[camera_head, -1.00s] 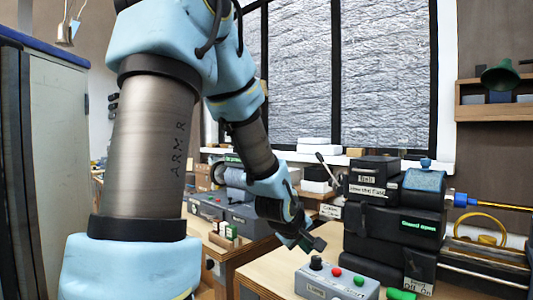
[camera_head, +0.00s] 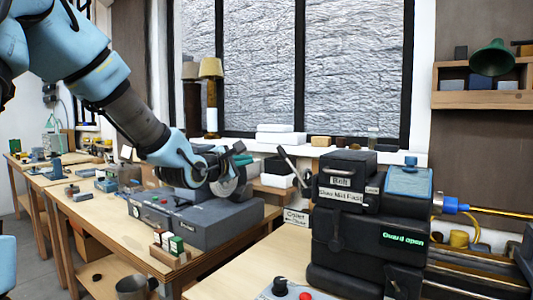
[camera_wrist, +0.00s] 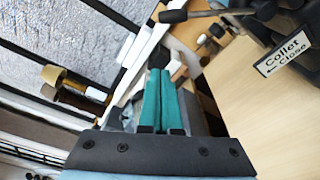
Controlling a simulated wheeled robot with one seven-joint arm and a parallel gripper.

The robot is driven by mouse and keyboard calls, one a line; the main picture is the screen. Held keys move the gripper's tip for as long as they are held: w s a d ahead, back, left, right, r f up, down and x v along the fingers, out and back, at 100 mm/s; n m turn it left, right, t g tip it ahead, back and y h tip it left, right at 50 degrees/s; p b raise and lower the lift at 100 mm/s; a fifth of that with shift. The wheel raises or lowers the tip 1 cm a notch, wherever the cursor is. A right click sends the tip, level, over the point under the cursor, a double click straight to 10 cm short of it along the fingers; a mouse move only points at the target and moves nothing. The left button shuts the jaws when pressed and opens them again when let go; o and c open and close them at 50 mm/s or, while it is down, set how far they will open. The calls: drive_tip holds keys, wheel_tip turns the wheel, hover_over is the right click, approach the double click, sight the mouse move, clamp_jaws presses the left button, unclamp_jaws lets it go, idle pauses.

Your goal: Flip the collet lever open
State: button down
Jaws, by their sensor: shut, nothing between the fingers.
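The collet lever (camera_head: 291,166) is a slim metal rod with a black knob, left of the black lathe headstock (camera_head: 340,230). It leans up and to the left. In the wrist view its knob and rod (camera_wrist: 200,15) show at the top. A white "Collet Close" sign (camera_head: 296,217) with an arrow is below the lever; it also shows in the wrist view (camera_wrist: 283,52). My gripper (camera_head: 245,150) is left of the knob, with its teal fingers pointing towards it. In the wrist view the fingers (camera_wrist: 160,72) are together and empty, apart from the lever.
A grey machine (camera_head: 200,225) stands on the wooden bench below my gripper. A control box with buttons (camera_head: 290,290) is at the front. The lathe fills the right side. Bare bench top (camera_head: 245,265) lies left of the headstock. White boxes (camera_head: 280,135) line the sill behind.

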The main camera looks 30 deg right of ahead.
drive_tip(key=w+d+r+p, duration=0.1)
drive_tip(key=w+d+p, duration=0.1)
drive_tip(key=d, duration=0.7)
drive_tip(key=shift+w+p, duration=0.15)
drive_tip(key=shift+p, duration=0.2)
drive_tip(key=shift+d+r, duration=0.1)
drive_tip(key=shift+r, duration=0.05)
drive_tip(key=s+d+r+m+b, duration=0.5)
drive_tip(key=s+m+b, duration=0.3)
drive_tip(key=s+b, duration=0.1)
drive_tip(key=shift+s+t+h+b, duration=0.15)
drive_tip(key=shift+t+h+b, duration=0.15)
drive_tip(key=shift+t+b, duration=0.15)
idle(0.7)
idle(0.4)
